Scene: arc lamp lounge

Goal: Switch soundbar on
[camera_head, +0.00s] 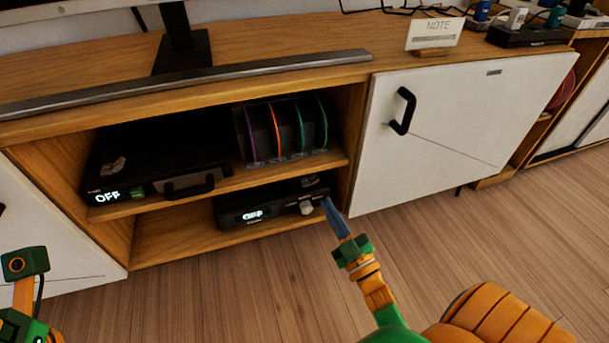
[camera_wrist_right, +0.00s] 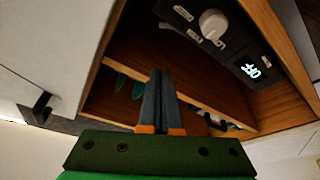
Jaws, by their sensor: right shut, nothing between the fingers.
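A long grey bar, which looks like the soundbar (camera_head: 215,78), lies along the cabinet top's front edge. On the lower shelf a black device (camera_head: 268,212) shows a lit "OFF" display and a pale round knob (camera_head: 306,208). The right wrist view shows its knob (camera_wrist_right: 213,24), small labels and the display (camera_wrist_right: 257,67). A larger black device (camera_head: 150,185) on the upper shelf also reads "OFF". My right gripper (camera_head: 326,202) is shut and empty, its tips just right of the lower device's knob in the head view; contact is unclear. My left gripper's fingers are out of view.
A rack of coloured discs (camera_head: 290,130) stands on the upper shelf. A white door (camera_head: 450,125) with a black handle (camera_head: 403,110) is right of the open compartment. A NOTE card (camera_head: 435,33) stands on top. The wooden floor (camera_head: 260,290) in front is clear.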

